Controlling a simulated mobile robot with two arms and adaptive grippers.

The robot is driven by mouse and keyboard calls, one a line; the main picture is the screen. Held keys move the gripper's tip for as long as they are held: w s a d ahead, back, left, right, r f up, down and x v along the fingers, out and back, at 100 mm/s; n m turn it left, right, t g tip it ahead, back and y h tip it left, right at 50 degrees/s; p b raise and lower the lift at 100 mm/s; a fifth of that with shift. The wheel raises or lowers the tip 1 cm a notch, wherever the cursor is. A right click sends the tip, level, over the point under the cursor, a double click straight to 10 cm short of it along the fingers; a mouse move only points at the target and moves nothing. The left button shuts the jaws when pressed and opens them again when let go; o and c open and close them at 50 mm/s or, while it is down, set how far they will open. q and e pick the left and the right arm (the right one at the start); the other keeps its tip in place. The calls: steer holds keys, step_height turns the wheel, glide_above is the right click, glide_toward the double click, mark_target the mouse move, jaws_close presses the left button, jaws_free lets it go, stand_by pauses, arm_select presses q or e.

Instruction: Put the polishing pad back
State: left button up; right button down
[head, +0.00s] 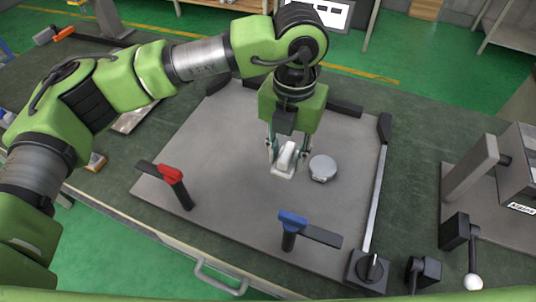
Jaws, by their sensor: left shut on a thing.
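My left gripper (283,165) points down over the grey plate (225,165), close to its middle. It is shut on a small pale block (287,154), probably the polishing pad, partly hidden by the fingers. I cannot tell whether the block touches the plate. A round grey disc (323,167) lies on the plate just right of the gripper. My right gripper does not show.
A red-topped handle (170,174) and a blue-topped handle (293,222) stand at the plate's front. A black knob (370,268) and a white-ball lever (472,282) are at front right. A small brown-and-white block (96,162) lies at left, near the table edge.

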arm_select(q)
steer(key=w+a+f, duration=0.2)
steer(key=w, duration=0.2)
steer(key=b, duration=0.2)
glide_above(268, 162)
steer(key=f, duration=0.5)
steer(key=shift+s+d+f, duration=0.15)
steer(key=shift+s+f, duration=0.05)
steer(key=shift+s, duration=0.05)
steer(key=shift+w+f+b, duration=0.15)
steer(key=shift+f+b, duration=0.1)
steer(key=shift+b, duration=0.1)
step_height(268, 162, down, 3)
steer(key=shift+w+f+b, duration=0.15)
steer(key=shift+f+b, duration=0.05)
steer(key=shift+b, duration=0.65)
steer(key=shift+f, duration=0.2)
steer(key=o, duration=1)
